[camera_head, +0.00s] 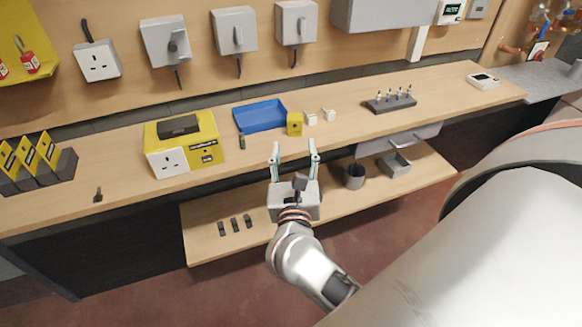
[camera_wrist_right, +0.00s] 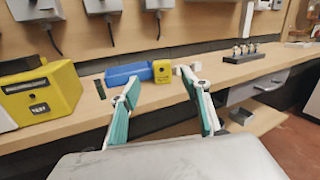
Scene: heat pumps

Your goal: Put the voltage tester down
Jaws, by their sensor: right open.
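My right gripper (camera_head: 295,149) is open and empty at the bench's front edge; its two teal-lined fingers also show apart in the right wrist view (camera_wrist_right: 160,78). A small yellow device (camera_head: 294,124) stands upright on the bench behind the fingers, apart from them; it also shows in the wrist view (camera_wrist_right: 162,71). A small dark upright item (camera_head: 241,141) stands left of it, in front of the blue tray (camera_head: 260,115). I cannot tell which of the two is the voltage tester. My left gripper is out of view.
A large yellow box with a white socket (camera_head: 205,150) stands left on the bench. Two small white blocks (camera_head: 328,114) and a dark rack (camera_head: 390,102) are to the right. A lower shelf (camera_head: 205,240) holds dark pieces and containers. Grey switch boxes (camera_head: 234,31) hang on the wall.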

